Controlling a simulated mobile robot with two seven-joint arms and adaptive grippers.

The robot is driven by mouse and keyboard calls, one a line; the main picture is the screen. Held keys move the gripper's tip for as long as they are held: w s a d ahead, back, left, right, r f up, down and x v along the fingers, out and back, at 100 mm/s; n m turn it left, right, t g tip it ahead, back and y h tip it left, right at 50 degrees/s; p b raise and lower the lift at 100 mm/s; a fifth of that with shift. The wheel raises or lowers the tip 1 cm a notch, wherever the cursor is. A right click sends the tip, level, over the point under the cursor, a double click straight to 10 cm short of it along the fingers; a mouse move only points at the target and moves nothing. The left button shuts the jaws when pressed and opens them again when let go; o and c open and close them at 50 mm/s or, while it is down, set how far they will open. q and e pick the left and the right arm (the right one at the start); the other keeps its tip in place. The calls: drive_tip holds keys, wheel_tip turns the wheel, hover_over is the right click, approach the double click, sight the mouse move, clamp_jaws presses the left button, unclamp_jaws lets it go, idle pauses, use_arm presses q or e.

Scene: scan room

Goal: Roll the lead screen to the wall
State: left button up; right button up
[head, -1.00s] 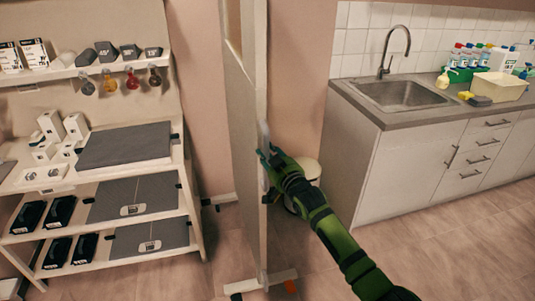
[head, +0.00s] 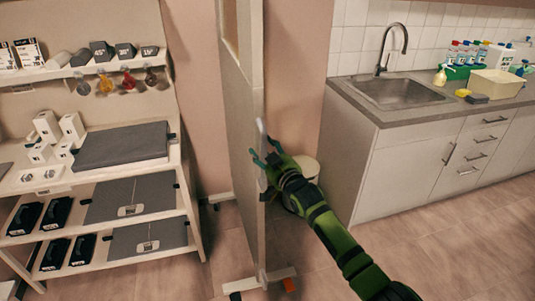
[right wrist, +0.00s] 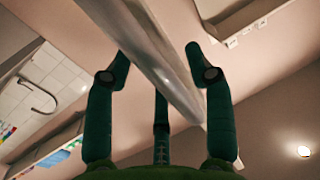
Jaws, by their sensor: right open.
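The lead screen (head: 241,130) is a tall pale panel seen nearly edge-on in the middle of the head view, standing upright on white feet (head: 260,281). A light handle (head: 263,138) is on its near edge. My right gripper (head: 266,160) is open at that edge, by the handle. In the right wrist view its fingers (right wrist: 155,70) stand apart, with the screen's edge (right wrist: 150,55) running between them. I cannot tell whether they touch it. My left gripper is not in view. The pink wall (head: 297,80) is behind the screen.
A shelf unit (head: 185,190) with pads and boxes stands left of the screen. A counter (head: 375,118) with a sink stands to the right. A round white bin (head: 306,168) is behind my right gripper. The floor at front right is clear.

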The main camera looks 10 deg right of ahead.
drive_tip(key=v, duration=1.2)
drive_tip(key=shift+w, duration=0.1)
drive_tip(key=s+d+f+g+h, duration=0.1)
drive_tip(key=s+f+g, duration=0.25)
drive_tip(key=f, duration=0.85)
drive_tip(key=s+d+f+m+g+h, duration=0.15)
drive_tip(key=s+f, duration=0.35)
drive_tip(key=f, duration=0.7)
drive_tip(key=s+d+f+n+g+h, duration=0.1)
drive_tip(key=s+d+f+g, duration=0.2)
drive_tip(key=f, duration=0.9)
drive_tip(key=s+a+f+g, duration=0.1)
drive_tip(key=s+f+g, duration=0.1)
drive_tip(key=s+f, duration=0.75)
drive_tip(key=s+f+g, duration=0.3)
drive_tip(key=s+f, duration=0.3)
drive_tip(key=s, duration=0.6)
drive_tip(key=s+f+g, duration=0.1)
drive_tip(key=s+f, duration=0.1)
drive_tip(key=s, duration=0.8)
drive_tip(key=s+a+f+g, duration=0.1)
drive_tip(key=s+f+g, duration=0.1)
drive_tip(key=s, duration=0.8)
drive_tip(key=shift+f+g, duration=0.3)
drive_tip(key=shift+f, duration=0.4)
